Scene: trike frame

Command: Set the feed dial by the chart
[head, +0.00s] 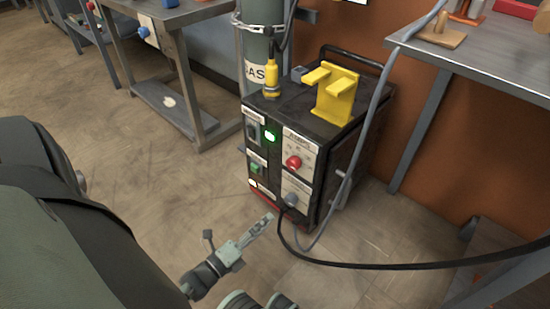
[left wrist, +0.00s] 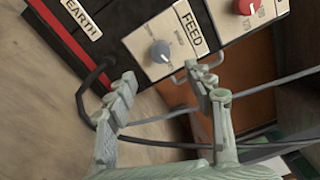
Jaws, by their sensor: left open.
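The feed dial is a small grey knob (head: 291,200) low on the front of the black welding machine (head: 315,125). In the left wrist view the grey knob (left wrist: 160,52) sits on a pale plate beside the label FEED (left wrist: 188,28). My left gripper (head: 265,224) is below and in front of the machine. In the left wrist view its two fingers (left wrist: 162,86) are spread, with nothing between them, and the knob lies beyond their tips, apart from them. I cannot make out a chart. My right gripper is out of view.
A red knob (head: 293,162) sits above the feed dial, with a lit green lamp (head: 270,136) to its left. A black cable (head: 400,265) runs from the machine's lower front to the right. A workbench (head: 480,60) stands at right. The floor at left is clear.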

